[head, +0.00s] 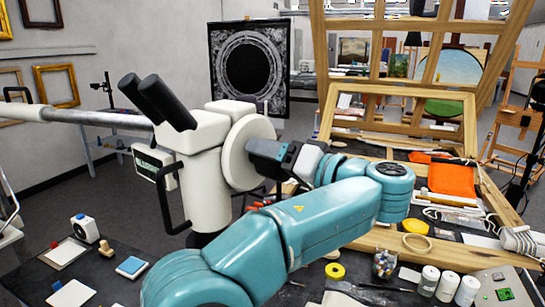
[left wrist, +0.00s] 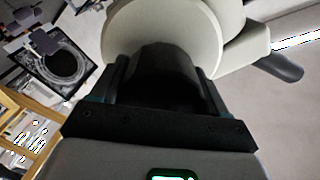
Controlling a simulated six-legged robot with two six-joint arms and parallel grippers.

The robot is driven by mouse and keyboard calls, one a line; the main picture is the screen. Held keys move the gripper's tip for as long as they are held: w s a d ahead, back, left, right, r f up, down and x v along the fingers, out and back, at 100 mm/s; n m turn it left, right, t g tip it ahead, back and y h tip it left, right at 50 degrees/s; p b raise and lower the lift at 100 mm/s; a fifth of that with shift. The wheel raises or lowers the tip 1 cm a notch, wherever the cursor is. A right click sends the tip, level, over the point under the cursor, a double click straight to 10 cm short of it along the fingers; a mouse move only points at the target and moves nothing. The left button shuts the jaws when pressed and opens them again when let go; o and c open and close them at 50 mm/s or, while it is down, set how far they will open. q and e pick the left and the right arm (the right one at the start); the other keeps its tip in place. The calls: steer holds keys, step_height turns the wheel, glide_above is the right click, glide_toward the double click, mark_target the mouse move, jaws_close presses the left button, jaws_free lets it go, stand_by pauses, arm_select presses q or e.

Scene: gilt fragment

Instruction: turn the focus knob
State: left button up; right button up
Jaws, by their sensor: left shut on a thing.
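The white microscope (head: 207,165) stands left of the middle in the head view, with two black eyepieces (head: 160,100) tilted up to the left. A round white disc (head: 245,152) is on its right side; it also shows in the left wrist view (left wrist: 150,22). The dark focus knob (left wrist: 166,72) sticks out from this disc. My left gripper (head: 267,150) comes to it from the right. In the left wrist view its fingers (left wrist: 165,90) lie on both sides of the knob and are shut on it. In the head view the fingers largely hide the knob. My right gripper is out of view.
A workbench at the right holds an orange cloth (head: 450,179), a yellow tape roll (head: 335,271) and several white jars (head: 447,287). A wooden frame (head: 401,110) leans behind. A dark table with small items is at lower left. A long pale arm (head: 75,115) reaches the microscope.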

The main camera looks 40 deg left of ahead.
arm_select(q)
steer(key=shift+r+m+p, duration=0.2)
steer(key=shift+m+p, duration=1)
steer(key=shift+m, duration=0.2)
steer(key=shift+f+m+p, duration=0.15)
steer(key=shift+m+p, duration=0.8)
steer(key=shift+m, duration=0.45)
steer(key=o, duration=1)
steer(key=shift+d+f, duration=0.1)
steer(key=shift+d, duration=0.05)
